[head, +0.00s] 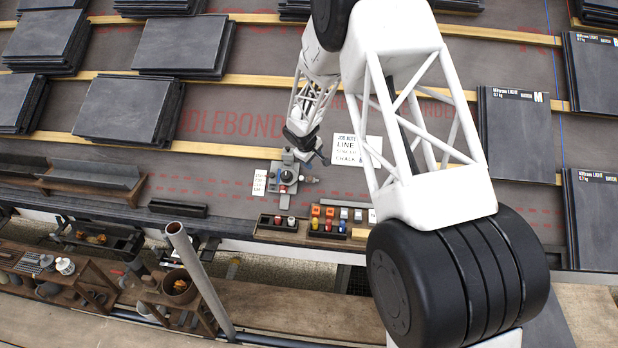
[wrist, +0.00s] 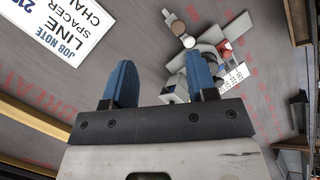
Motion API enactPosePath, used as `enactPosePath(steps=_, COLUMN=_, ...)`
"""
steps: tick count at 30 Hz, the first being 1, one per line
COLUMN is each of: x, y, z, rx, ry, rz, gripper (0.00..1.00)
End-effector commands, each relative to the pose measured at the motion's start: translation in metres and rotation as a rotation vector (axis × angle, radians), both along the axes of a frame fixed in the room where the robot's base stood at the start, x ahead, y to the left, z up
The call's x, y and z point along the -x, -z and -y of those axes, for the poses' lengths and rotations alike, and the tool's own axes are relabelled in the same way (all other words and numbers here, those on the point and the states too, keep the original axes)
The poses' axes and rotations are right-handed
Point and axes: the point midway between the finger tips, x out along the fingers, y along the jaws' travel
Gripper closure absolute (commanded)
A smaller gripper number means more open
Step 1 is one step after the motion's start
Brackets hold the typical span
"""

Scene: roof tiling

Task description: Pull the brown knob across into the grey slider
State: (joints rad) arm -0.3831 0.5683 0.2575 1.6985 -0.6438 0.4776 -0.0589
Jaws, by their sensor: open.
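A grey device (head: 285,178) with several parts stands on the roof underlay, below and left of my gripper (head: 314,157) in the head view. In the wrist view its grey body (wrist: 208,40) lies beyond my right fingertip, with a red part on its right side. Which grey part is the slider, I cannot tell. My gripper (wrist: 158,62) has its blue fingers apart with nothing between them. The right finger hides part of the device.
A job note card (wrist: 55,30) lies left of the gripper in the wrist view. A small white label (head: 260,183) lies beside the device. A tray of coloured pieces (head: 329,226) sits below it. Slate stacks (head: 130,110) and wooden battens (head: 200,146) surround the clear underlay.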

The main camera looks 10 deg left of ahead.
Motion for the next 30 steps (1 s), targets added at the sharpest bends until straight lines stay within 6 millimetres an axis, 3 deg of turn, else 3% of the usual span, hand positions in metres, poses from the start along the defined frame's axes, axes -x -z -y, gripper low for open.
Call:
enactPosePath(steps=3, x=-0.006, y=0.028, z=-0.015, rx=0.007, ry=-0.037, rz=-0.005, gripper=0.48)
enactPosePath(steps=9, x=-0.01, y=0.051, z=-0.028, rx=0.012, ry=-0.069, rz=-0.009, gripper=0.48)
enactPosePath(steps=30, x=-0.013, y=0.063, z=-0.028, rx=0.014, ry=-0.074, rz=-0.01, gripper=0.48)
